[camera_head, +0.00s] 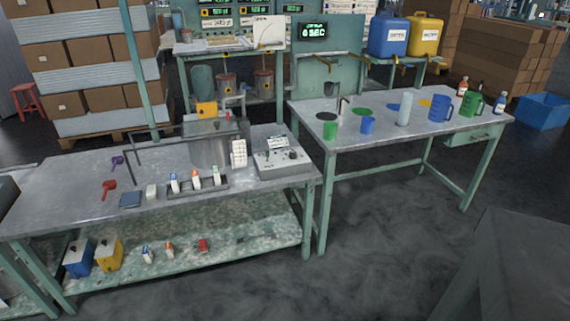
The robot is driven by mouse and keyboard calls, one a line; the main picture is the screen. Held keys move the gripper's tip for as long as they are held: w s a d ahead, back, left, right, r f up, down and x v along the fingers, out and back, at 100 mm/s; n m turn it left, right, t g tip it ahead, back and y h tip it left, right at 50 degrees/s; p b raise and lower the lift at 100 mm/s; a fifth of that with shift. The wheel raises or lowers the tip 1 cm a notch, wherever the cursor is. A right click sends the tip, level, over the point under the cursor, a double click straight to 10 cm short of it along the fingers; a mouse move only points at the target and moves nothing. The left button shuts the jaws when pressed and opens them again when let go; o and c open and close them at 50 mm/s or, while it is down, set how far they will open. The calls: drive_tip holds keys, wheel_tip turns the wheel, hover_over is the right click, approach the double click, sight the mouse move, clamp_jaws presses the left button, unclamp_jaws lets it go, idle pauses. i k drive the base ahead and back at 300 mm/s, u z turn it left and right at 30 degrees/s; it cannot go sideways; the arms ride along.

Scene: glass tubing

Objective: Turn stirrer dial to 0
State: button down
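A grey control box (283,168) sits on the right end of the left workbench, beside a metal vat. A small dark dial (292,155) shows on its top, with a white label plate (278,142) standing behind it. Another small control (267,154) shows on the left of the box. The label's words and the dial's setting are too small to read, so I cannot tell for certain which control is the stirrer dial. My gripper is not in view.
The metal vat (209,150) stands left of the box, with a white stack (238,153) between them. A rack (182,193) of small bottles lies in front. The right table (380,145) holds cups and jugs. Dark floor (375,240) is clear before both tables.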

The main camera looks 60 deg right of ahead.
sight(293, 155)
drive_tip(key=u, duration=1)
drive_tip(key=k, duration=0.15)
drive_tip(key=z, duration=3.45)
drive_tip(key=k, duration=0.55)
drive_tip(key=u, duration=0.45)
drive_tip(key=i, duration=0.4)
drive_tip(key=u, duration=0.05)
